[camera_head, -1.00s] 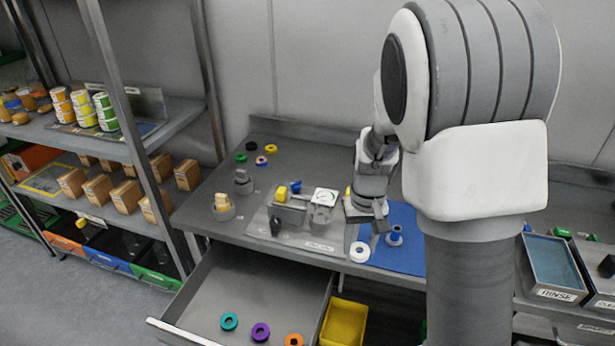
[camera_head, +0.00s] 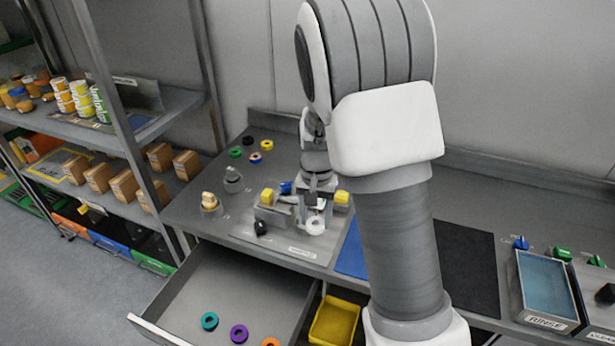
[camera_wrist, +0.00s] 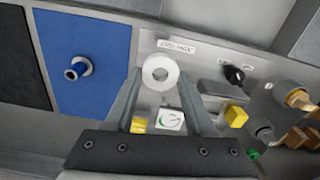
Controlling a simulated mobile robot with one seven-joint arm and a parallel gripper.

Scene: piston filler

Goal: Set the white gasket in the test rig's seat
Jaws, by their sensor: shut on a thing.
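The white gasket (camera_head: 315,226) is a thick ring held at the tips of my gripper (camera_head: 314,208). In the wrist view the gasket (camera_wrist: 160,71) sits between the two fingertips (camera_wrist: 159,82), its hole facing the camera. The test rig (camera_head: 298,250) is a grey plate on the bench with yellow blocks, a grey block and a black knob (camera_head: 261,227). The gasket is over the rig's right part, near its front label (camera_wrist: 176,46). I cannot tell whether it touches the rig. The seat cannot be made out. The rig's gauge (camera_wrist: 170,120) shows between the fingers.
An open drawer (camera_head: 255,290) holds coloured rings below the bench front. A yellow bin (camera_head: 335,320) stands beside it. Fittings (camera_head: 210,202) stand left of the rig.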

